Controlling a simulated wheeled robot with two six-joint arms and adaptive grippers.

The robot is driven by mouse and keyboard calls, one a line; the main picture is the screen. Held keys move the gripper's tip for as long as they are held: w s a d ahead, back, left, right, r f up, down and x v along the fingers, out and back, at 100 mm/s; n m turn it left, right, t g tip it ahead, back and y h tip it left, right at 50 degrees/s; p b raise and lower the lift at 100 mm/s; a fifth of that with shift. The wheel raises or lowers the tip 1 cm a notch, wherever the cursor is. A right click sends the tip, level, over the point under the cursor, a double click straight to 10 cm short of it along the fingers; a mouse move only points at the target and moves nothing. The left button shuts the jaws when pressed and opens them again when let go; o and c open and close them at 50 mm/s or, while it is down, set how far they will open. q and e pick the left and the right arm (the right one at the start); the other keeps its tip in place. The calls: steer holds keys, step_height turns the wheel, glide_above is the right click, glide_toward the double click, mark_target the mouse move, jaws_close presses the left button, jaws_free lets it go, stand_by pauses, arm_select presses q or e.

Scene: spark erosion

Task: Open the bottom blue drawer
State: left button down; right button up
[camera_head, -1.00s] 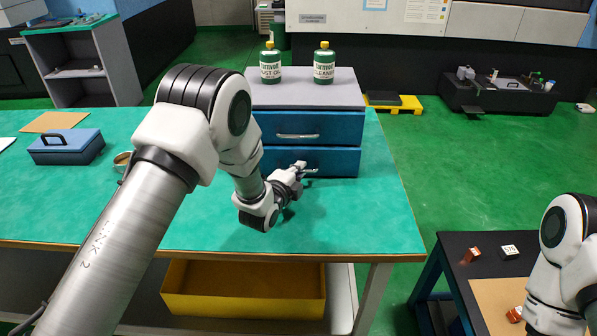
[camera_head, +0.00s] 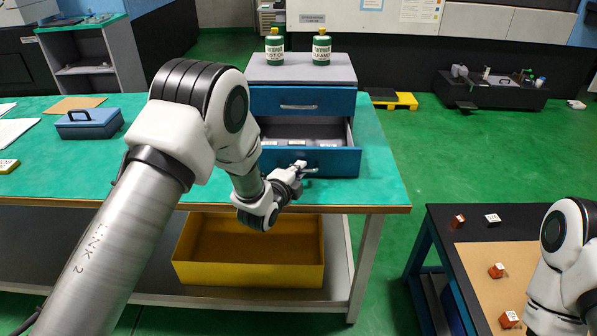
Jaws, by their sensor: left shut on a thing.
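A small cabinet with a grey top (camera_head: 300,70) stands on the green workbench. Its top blue drawer (camera_head: 320,101) is closed. Its bottom blue drawer (camera_head: 335,163) is pulled out toward me, and its grey inside with several pale labels shows. My left gripper (camera_head: 303,168) is at the front of the bottom drawer, shut on its handle; the fingers partly hide the handle. My right arm shows at the right edge; its gripper is out of the frame.
Two green bottles (camera_head: 274,47) stand on the cabinet. A blue toolbox (camera_head: 89,122) sits on the bench at left. A yellow bin (camera_head: 247,277) is on the shelf below. A dark table (camera_head: 470,222) with small blocks is at right.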

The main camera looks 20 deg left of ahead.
arm_select(q)
steer(key=c, duration=1.2)
jaws_free()
steer(key=v, duration=1.2)
steer(key=shift+f, duration=0.1)
